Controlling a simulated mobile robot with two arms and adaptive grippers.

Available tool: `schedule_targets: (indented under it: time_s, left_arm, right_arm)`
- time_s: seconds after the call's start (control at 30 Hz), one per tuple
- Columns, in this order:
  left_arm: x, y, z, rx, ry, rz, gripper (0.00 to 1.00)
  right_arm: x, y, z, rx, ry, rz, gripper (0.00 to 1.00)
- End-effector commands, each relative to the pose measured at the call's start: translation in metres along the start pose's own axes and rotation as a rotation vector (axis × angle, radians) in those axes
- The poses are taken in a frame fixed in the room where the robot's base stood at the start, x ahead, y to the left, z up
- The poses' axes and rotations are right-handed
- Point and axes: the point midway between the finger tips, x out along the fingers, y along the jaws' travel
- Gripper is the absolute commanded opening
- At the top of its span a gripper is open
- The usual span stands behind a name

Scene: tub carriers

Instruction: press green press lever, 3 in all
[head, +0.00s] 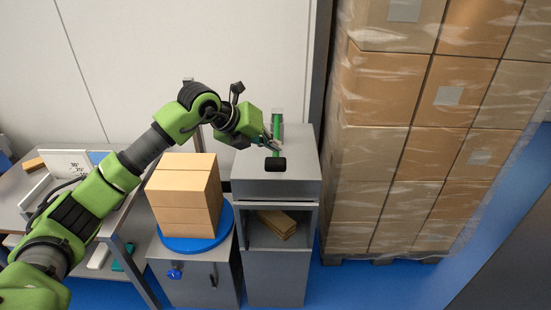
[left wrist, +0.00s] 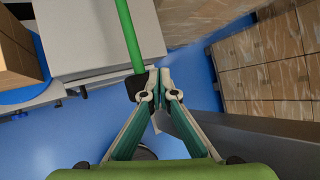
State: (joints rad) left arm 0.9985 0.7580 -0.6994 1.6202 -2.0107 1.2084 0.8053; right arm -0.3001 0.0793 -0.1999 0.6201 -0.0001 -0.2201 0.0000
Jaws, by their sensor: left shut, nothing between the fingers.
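The green press lever (head: 276,130) stands on the grey press cabinet and ends in a black grip (head: 275,164). In the left wrist view the lever (left wrist: 129,38) runs down from the top edge to its black grip (left wrist: 137,88). My left gripper (head: 272,143) is at the lever in the head view. In the left wrist view its fingertips (left wrist: 159,80) are closed together, empty, just right of the black grip. I cannot tell whether they touch it. My right gripper is in neither view.
Left of the press cabinet (head: 277,190), stacked cartons (head: 185,195) sit on a blue turntable (head: 195,243). A wrapped carton pallet (head: 400,140) stands close on the right. A brown piece (head: 277,224) lies in the cabinet's open shelf. A grey table (head: 130,240) is at left.

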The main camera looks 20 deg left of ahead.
Motion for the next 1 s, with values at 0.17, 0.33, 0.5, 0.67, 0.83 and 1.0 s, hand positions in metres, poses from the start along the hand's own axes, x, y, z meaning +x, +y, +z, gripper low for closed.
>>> schedule_targets:
  time_s: [0.17, 0.33, 0.5, 0.67, 0.83, 1.0]
  left_arm:
    - [-0.016, -0.012, 0.012, 0.000, -0.002, -0.002, 0.00]
    - [-0.024, -0.018, 0.018, 0.000, 0.000, -0.001, 0.00]
    - [-0.024, -0.018, 0.017, -0.001, 0.000, -0.001, 0.00]
    - [-0.024, -0.018, 0.017, -0.001, 0.000, -0.001, 0.00]
    - [-0.024, -0.018, 0.017, 0.000, 0.000, -0.001, 0.00]
    - [-0.024, -0.018, 0.017, 0.000, 0.000, -0.001, 0.00]
  right_arm:
    - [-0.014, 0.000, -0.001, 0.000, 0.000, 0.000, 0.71]
    - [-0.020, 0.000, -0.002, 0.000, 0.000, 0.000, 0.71]
    - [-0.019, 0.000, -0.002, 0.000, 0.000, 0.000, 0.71]
    - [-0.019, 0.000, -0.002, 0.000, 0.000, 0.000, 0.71]
    - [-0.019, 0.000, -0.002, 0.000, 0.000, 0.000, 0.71]
    - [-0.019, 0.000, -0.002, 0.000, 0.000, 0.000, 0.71]
